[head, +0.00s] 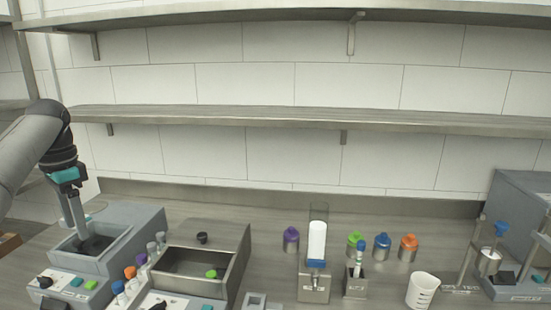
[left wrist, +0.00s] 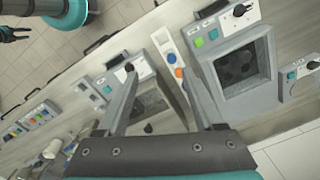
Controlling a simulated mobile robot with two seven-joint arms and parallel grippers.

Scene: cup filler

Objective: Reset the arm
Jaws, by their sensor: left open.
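My left arm comes in from the left in the head view. Its gripper (head: 78,222) points down over the recessed top of a grey machine at the far left. In the left wrist view the left gripper's two fingers (left wrist: 160,82) are spread wide with nothing held between them. A dark shape (left wrist: 14,33) at the upper left of the left wrist view looks like my right gripper; it is too small to tell its jaw state. The right arm does not show in the head view.
Beside the grey machine (head: 150,225) stand capped tubes (head: 130,274) and an open metal basin (head: 236,262). A dispenser (head: 316,285), a white cup (head: 422,288) and several colour-lidded containers stand to the right. A shelf (head: 300,117) runs above the counter.

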